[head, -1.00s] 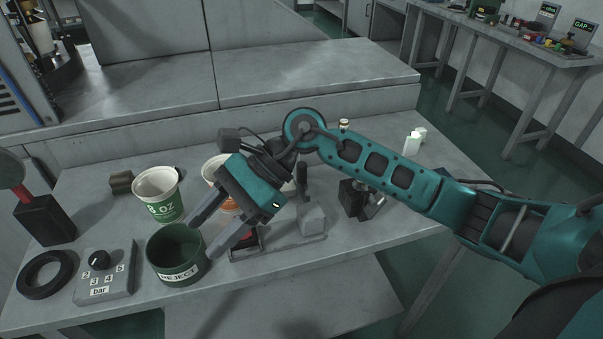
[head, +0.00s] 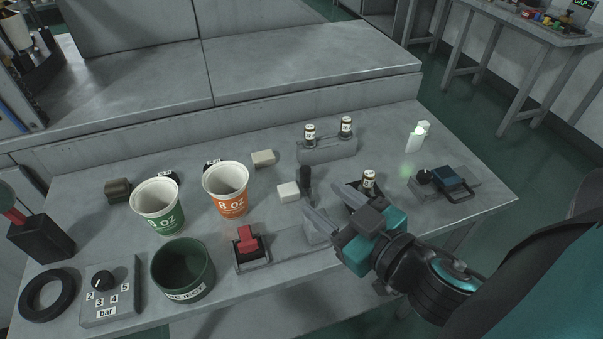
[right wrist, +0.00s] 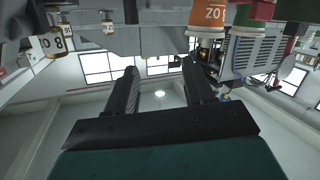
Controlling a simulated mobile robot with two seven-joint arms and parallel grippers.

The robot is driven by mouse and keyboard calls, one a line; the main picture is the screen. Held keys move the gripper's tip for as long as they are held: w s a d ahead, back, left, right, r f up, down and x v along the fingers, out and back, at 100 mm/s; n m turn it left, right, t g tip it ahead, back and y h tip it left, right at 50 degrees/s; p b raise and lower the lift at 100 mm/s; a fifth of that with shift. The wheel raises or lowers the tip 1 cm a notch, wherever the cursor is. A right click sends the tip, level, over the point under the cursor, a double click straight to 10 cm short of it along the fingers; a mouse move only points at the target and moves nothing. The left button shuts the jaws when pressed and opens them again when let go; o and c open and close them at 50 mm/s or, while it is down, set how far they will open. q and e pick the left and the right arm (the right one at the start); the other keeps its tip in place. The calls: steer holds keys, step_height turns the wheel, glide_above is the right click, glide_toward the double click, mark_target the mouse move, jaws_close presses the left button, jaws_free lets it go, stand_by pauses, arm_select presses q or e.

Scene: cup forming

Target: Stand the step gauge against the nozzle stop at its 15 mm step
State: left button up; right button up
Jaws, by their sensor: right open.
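My right gripper (head: 320,196) is open and empty, its fingers pointing up and left over the right-middle of the grey table; it also shows in the right wrist view (right wrist: 160,70). Near its fingertips a grey block (head: 316,232) sits at the right end of a grey plate, partly hidden by a finger. A dark post (head: 305,183) stands just behind. A red-topped black part (head: 248,244) is at the plate's left end. I cannot tell which of these is the step gauge or the nozzle stop. My left gripper is not in view.
Green (head: 160,208) and orange (head: 228,188) cups and a dark green reject bin (head: 182,270) stand left. A grey rack (head: 328,150) holds two labelled brass pieces; another piece (head: 369,180) stands by my gripper. A blue-topped device (head: 452,180) is right. The table's right corner is clear.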

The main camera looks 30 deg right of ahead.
steer(key=s+d+f+m+g+h, duration=0.1)
steer(key=s+d+m+h, duration=0.1)
steer(key=d+m, duration=0.1)
steer(key=b, duration=0.4)
glide_toward(308, 174)
steer(key=shift+w+d+f+m+g, duration=0.1)
steer(key=shift+w+f+m+g, duration=0.05)
steer(key=shift+w, duration=0.35)
steer(key=shift+w+f+m+g, duration=0.15)
steer(key=shift+w, duration=0.35)
steer(key=shift+w+f, duration=0.2)
steer(key=shift+w, duration=0.35)
steer(key=shift+w+p, duration=0.3)
steer(key=shift+w, duration=0.3)
steer(key=x, duration=0.3)
steer(key=shift+r, duration=0.15)
steer(key=shift+w+f, duration=0.25)
steer(key=shift+w, duration=0.4)
steer(key=shift+c, duration=0.5)
jaws_close()
